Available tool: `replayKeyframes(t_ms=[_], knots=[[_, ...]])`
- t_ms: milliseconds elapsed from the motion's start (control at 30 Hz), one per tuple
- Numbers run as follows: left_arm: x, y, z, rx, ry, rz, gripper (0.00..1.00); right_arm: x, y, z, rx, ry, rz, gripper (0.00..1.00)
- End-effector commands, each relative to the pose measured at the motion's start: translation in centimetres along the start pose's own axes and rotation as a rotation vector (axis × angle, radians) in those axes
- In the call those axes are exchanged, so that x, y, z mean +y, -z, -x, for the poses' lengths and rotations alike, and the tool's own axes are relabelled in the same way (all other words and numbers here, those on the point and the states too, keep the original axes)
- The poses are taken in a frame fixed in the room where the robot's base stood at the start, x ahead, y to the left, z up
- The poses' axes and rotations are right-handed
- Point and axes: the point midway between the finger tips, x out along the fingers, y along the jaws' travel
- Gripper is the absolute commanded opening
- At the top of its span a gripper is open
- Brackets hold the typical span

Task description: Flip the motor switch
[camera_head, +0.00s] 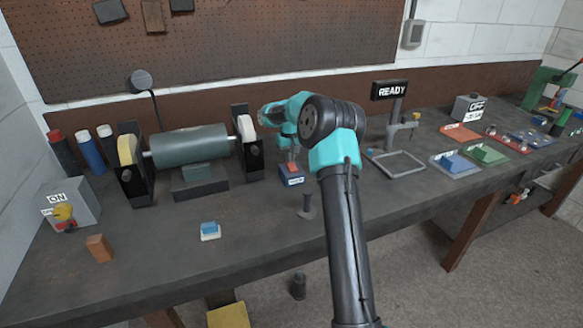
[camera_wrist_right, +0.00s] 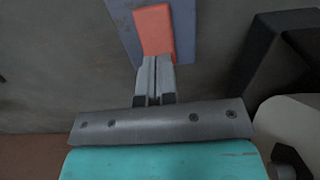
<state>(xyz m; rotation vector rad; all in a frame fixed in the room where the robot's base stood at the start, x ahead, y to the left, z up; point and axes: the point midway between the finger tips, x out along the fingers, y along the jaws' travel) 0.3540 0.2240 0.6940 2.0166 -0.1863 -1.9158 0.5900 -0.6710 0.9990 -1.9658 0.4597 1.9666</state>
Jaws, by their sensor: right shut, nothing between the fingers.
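The motor switch is a small dark blue box (camera_head: 291,180) with a red-orange rocker (camera_head: 293,167) on top, standing on the bench to the right of the bench grinder. In the right wrist view the rocker (camera_wrist_right: 153,28) lies on its blue-grey housing (camera_wrist_right: 123,22). My right gripper (camera_head: 291,157) is above the switch, pointing down. Its fingers (camera_wrist_right: 155,62) are shut and empty, with the tips at the near end of the rocker. I cannot tell whether they touch it. My left gripper is not in view.
The grinder (camera_head: 192,147) stands close on the left. A small dark post (camera_head: 307,207) stands in front of the switch. A READY sign stand (camera_head: 389,92) is on the right. An ON box (camera_head: 72,205) and an OFF box (camera_head: 468,108) sit farther off.

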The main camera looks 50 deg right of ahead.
Motion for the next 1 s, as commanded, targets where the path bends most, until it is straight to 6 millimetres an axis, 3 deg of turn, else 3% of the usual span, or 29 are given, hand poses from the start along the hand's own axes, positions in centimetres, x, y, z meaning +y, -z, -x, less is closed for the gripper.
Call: replayKeyframes(t_ms=[1000], knots=[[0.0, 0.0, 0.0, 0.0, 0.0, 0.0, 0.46, 0.0, 0.0, -1.2, -0.001, 0.0, 0.0, 0.0]])
